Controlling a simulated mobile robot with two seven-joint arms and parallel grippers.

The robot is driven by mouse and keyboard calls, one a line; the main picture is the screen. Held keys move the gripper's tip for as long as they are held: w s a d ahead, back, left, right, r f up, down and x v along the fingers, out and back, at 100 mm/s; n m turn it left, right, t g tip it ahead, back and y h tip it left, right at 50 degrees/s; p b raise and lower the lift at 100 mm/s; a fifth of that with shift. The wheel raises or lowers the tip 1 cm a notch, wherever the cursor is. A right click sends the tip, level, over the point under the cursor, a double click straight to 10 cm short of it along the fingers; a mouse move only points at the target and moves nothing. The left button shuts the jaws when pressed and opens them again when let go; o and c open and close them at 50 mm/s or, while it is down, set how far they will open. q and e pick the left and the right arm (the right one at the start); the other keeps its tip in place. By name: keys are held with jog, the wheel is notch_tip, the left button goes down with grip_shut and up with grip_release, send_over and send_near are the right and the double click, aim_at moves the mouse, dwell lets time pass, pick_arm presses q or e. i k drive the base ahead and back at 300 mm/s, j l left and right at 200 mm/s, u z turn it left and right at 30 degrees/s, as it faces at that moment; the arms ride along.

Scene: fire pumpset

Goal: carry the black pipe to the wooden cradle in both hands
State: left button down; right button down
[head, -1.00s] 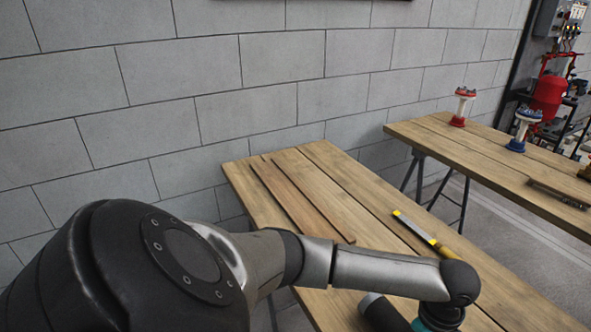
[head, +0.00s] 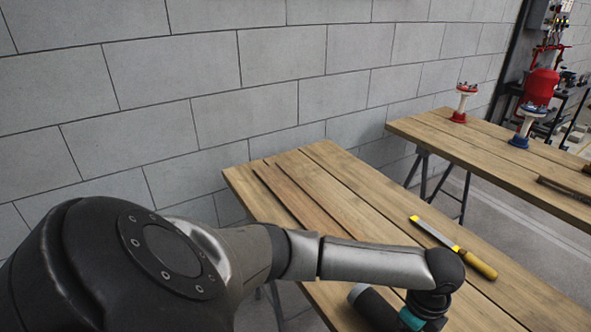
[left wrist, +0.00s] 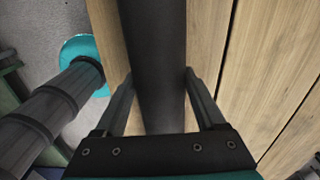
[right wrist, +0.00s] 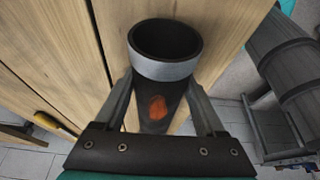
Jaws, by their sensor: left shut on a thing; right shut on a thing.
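The black pipe has an open end with a grey band (right wrist: 163,70) and an orange patch below it in the right wrist view. In the head view a dark, light-rimmed end of it (head: 372,306) shows low over the near table. My left gripper (left wrist: 159,75) is shut on the pipe (left wrist: 158,40), one finger on each side. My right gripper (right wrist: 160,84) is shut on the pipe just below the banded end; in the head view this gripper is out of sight. I cannot make out the wooden cradle in any view.
The near wooden table (head: 350,185) bears flat brown strips (head: 300,200) and a tool with a yellow handle (head: 482,266). A second table (head: 470,147) beyond a gap holds a red-based part (head: 461,104) and a blue-based part (head: 525,126). A block wall (head: 250,70) runs behind.

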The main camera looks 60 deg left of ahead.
aim_at(305, 204)
jog(key=k+j, duration=0.1)
jog(key=j, duration=0.4)
jog(key=k+j, duration=0.1)
jog(key=j, duration=0.4)
jog(key=k+j, duration=0.1)
jog(key=j, duration=0.45)
jog(key=k+j, duration=0.1)
jog(key=j, duration=0.4)
jog(key=k+j+z, duration=0.1)
jog(key=j, duration=0.4)
jog(key=k+j, duration=0.1)
jog(key=j, duration=0.4)
jog(key=i, duration=0.9)
